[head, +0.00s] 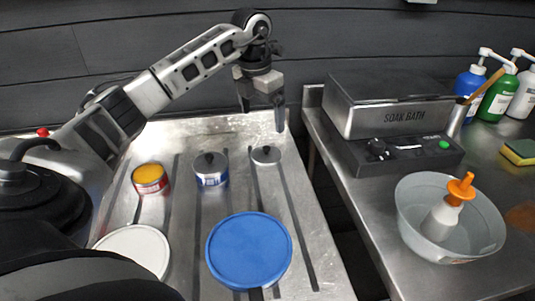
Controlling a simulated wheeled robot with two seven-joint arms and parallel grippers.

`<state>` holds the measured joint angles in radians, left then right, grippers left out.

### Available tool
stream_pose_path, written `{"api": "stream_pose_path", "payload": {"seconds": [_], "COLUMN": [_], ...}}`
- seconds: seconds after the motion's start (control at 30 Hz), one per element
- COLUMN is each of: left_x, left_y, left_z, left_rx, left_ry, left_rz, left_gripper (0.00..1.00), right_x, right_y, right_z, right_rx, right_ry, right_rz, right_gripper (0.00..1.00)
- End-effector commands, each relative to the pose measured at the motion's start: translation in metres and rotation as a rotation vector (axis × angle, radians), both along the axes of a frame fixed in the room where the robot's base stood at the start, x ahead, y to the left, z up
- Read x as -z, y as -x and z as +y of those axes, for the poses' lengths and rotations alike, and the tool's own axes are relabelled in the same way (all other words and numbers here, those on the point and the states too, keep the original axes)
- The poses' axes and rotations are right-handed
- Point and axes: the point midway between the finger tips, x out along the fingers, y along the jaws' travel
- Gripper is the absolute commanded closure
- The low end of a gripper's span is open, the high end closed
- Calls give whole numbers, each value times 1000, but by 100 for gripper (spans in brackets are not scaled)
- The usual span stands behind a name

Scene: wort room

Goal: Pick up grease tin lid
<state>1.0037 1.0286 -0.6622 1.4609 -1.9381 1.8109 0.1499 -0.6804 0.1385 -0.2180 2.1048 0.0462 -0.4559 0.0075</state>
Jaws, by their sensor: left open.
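A small round grey lid with a dark knob (266,155) lies flat on the metal worktop; it looks like the grease tin lid, though no label on it can be read. An open tin with a red label and orange content (150,180) stands to the left. Between them stands a tin with a blue label (211,178), covered by a dark lid with a knob. My left gripper (262,112) is open and empty, fingers pointing down, above and behind the grey lid and apart from it. My right gripper is not in view.
A blue round lid or pan (249,250) and a white disc (136,251) lie in front. Across a gap, the right counter (350,205) holds a soak bath (395,105), a bowl with a bottle (410,225), several pump bottles and a sponge (520,151).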

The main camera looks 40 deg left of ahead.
Motion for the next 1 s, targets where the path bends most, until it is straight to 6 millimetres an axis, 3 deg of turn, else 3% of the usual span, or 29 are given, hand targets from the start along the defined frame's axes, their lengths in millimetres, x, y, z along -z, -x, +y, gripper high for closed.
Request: {"api": "stream_pose_path", "payload": {"seconds": [0.1, 0.23, 0.47, 0.8, 1.0], "left_x": [27, 47, 63, 106, 110], "left_y": [-3, -5, -8, -15, -16], "left_z": [-1, -1, -1, 3, 3], "left_rx": [0, 1, 3, 2, 3], "left_ry": [3, 2, 4, 4, 3], "left_rz": [4, 2, 0, -1, -2], "left_gripper": [3, 3, 3, 3, 3], "right_x": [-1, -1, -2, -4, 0], "right_y": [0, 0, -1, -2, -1], "right_z": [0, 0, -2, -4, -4], "right_rx": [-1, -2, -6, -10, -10], "right_ry": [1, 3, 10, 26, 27], "right_rz": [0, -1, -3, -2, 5], "right_gripper": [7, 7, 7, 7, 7]}}
